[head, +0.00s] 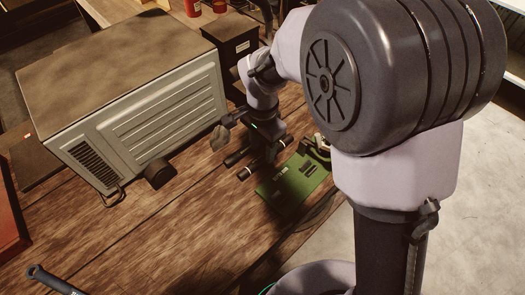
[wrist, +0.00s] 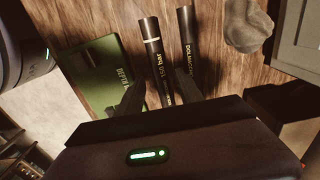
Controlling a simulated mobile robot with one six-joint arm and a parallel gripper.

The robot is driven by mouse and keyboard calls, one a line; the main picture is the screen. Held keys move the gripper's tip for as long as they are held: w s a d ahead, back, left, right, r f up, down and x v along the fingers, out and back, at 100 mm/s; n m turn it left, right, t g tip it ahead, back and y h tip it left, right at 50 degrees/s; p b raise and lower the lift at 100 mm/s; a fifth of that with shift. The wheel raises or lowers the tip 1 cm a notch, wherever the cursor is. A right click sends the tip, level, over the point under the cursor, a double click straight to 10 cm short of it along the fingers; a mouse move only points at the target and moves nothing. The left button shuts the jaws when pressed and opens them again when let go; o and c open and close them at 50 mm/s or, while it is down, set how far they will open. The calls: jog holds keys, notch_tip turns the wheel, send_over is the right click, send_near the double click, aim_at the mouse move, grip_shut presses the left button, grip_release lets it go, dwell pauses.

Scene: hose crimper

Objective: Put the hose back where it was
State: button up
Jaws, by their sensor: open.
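Two black cylinders lie side by side in the wrist view. One (wrist: 153,45) has a pale ring and lettering that seems to read "bar". The other (wrist: 187,35) lies to its right and has pale lettering. I cannot tell for sure which is the hose. My gripper (wrist: 158,80) is open, with one dark finger on each side of the ringed cylinder in the picture. I cannot tell whether the fingers touch it. In the head view my gripper (head: 258,152) is low over the bench, with dark cylinder ends (head: 236,157) beside it. Their far ends are hidden.
A green plate (head: 297,182) with small dark parts lies on the wooden bench (head: 150,240), right of my gripper. A blue-black handled tool (head: 50,281) lies at the front left.

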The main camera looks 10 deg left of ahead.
aim_at(263, 157)
notch_tip(263, 157, up, 9)
jog(key=p, duration=0.2)
jog(key=s+d+r+n+t+y, duration=0.15)
jog(key=s+d+r, duration=0.25)
jog(key=d+r, duration=0.4)
jog(key=s+d+r+n+t, duration=0.1)
jog(key=s+d+r+t, duration=0.2)
jog(key=s+d, duration=0.6)
jog(key=s+t, duration=0.1)
jog(key=s, duration=0.2)
jog(key=shift+d+r+n, duration=0.15)
jog(key=shift+r+n, duration=0.2)
jog(key=shift+r, duration=0.05)
jog(key=shift+f+y, duration=0.1)
jog(key=shift+y, duration=0.15)
notch_tip(263, 157, down, 7)
jog(key=b, duration=0.7)
jog(key=shift+f, duration=0.1)
